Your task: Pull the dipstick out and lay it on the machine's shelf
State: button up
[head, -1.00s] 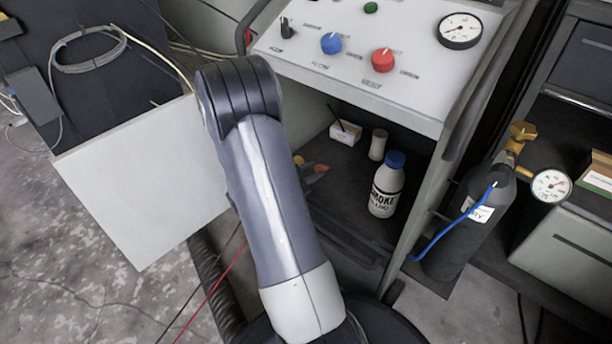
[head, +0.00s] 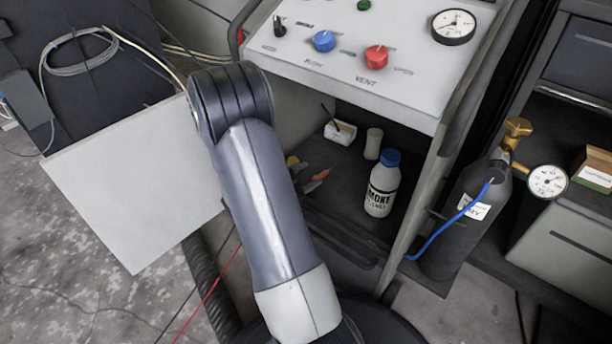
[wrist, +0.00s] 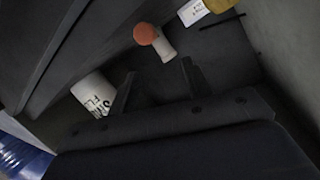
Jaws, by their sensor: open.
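In the head view a small orange-ended piece (head: 320,174) and a yellow piece (head: 293,161) show on the dark lower shelf (head: 345,165), just right of my arm. I cannot tell for certain which is the dipstick. In the wrist view a round orange knob (wrist: 145,33) overlaps a small pale cylinder (wrist: 166,52). My gripper (wrist: 157,88) is open, with nothing between its dark fingers; the knob lies beyond them, apart. In the head view my gripper is hidden behind my arm.
A smoke fluid bottle (head: 381,185) stands on the shelf; it also shows in the wrist view (wrist: 95,95). The pale cylinder (head: 373,143) and a small white box (head: 340,131) are behind it. The control panel (head: 410,95) overhangs the shelf. A black gas cylinder (head: 462,225) stands at right.

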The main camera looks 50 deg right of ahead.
jog(key=p+v, duration=0.4)
jog(key=v, duration=0.6)
jog(key=shift+a, duration=0.4)
jog(key=shift+r, duration=0.15)
jog(key=b+x, duration=0.4)
jog(key=x, duration=0.6)
jog(key=shift+d+f, duration=0.2)
jog(key=shift+d+r, duration=0.15)
jog(key=shift+d, duration=0.15)
jog(key=shift+a+r+p, duration=0.1)
jog(key=shift+r+p, duration=0.45)
jog(key=shift+r, duration=0.2)
